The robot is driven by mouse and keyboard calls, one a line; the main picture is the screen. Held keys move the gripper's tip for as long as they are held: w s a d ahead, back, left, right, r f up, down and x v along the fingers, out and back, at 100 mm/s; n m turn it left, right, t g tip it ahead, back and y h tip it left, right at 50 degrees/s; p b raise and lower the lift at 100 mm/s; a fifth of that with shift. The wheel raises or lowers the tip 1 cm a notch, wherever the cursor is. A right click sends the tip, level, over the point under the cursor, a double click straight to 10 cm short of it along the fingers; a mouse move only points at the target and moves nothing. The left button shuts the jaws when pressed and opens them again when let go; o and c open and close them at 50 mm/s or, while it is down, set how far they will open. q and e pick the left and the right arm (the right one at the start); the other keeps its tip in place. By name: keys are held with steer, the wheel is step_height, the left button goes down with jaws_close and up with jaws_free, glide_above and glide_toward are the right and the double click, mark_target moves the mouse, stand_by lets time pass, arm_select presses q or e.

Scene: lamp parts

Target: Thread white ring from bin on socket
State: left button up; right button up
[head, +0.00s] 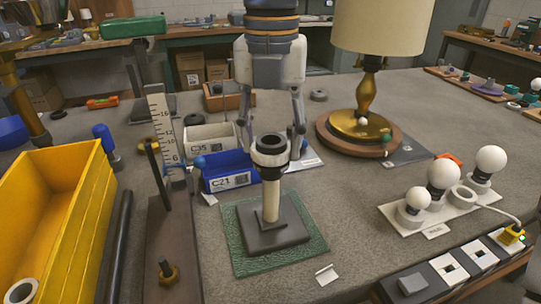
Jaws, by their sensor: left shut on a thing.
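A cream post (271,200) stands upright on a dark square base, on a green mat (308,257). A dark socket (270,168) tops the post, with a dark ring-shaped piece (270,145) at its upper end. My left gripper (271,153) reaches down from the top, its fingers on either side of this dark piece. A white ring (22,291) lies in the yellow bin (88,228) at the lower left, partly cut off by the picture edge. My right gripper is not in view.
A blue bin (229,180) and white bin (210,145) stand behind the post. A lamp (367,95) stands at the back right. White bulbs (443,173) and another white ring (463,195) sit on a board at right. A ruler stand (165,130) rises left of the post.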

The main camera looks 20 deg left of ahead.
arm_select(q)
steer(key=shift+s+f, duration=0.1)
steer(key=shift+f, duration=0.35)
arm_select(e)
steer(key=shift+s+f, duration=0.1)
arm_select(q)
steer(key=m, duration=0.4)
steer(key=shift+d+f+m, duration=0.1)
steer(key=shift+d+m, duration=0.05)
steer(key=shift+m, duration=1.45)
steer(key=shift+c, duration=0.7)
steer(key=m, duration=0.3)
steer(key=shift+d, duration=0.1)
steer(key=shift+s+f+b, duration=0.1)
steer(key=shift+f+b, duration=0.1)
steer(key=shift+b, duration=0.4)
steer(key=shift+d+m+b, duration=0.1)
steer(key=shift+m+b, duration=1.7)
steer(key=shift+b, duration=0.4)
steer(key=shift+r, duration=0.25)
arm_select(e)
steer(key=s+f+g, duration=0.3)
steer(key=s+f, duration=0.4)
